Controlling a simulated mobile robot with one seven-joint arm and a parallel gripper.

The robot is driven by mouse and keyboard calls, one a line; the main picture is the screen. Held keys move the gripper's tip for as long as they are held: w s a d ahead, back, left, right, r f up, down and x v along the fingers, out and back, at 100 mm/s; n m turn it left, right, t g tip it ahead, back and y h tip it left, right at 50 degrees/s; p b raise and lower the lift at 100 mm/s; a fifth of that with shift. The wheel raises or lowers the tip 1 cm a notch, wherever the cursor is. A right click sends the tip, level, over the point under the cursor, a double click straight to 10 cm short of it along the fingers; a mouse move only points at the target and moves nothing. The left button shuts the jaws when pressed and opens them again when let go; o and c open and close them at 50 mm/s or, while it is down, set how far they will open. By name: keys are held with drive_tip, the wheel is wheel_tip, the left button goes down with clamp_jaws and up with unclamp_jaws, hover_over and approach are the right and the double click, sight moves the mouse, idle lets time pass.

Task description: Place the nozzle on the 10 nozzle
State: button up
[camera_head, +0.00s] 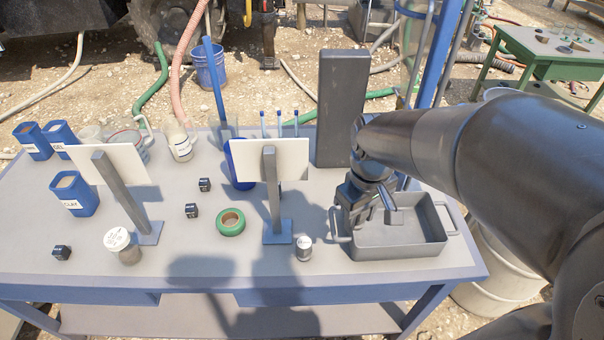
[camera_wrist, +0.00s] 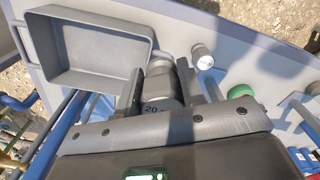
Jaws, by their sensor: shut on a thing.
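My gripper (camera_head: 357,205) is above the left end of the grey tray and points down. In the wrist view my gripper (camera_wrist: 160,88) is shut on a dark grey nozzle (camera_wrist: 160,88), which bears a marking that looks like 20. In the head view the held nozzle is hard to tell from the dark fingers. A small grey cylinder (camera_head: 304,248) with a pale marked top stands upright on the table, left of the tray; it also shows in the wrist view (camera_wrist: 203,59). Its marking is too small to read, so I cannot tell whether it is the 10 nozzle.
The grey tray (camera_head: 400,250) looks empty. A tall dark block (camera_head: 341,105) stands behind. A sign on a post (camera_head: 270,195), a green tape roll (camera_head: 230,222), a jar (camera_head: 122,245) and small black cubes (camera_head: 192,210) stand to the left. The front table edge is mostly clear.

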hover_over(306, 245)
wheel_tip(306, 245, down, 7)
drive_tip(key=shift+r, duration=0.1)
drive_tip(key=shift+f, duration=1.95)
drive_tip(key=shift+f, duration=0.2)
drive_tip(key=o, duration=1)
drive_tip(key=shift+r, duration=0.1)
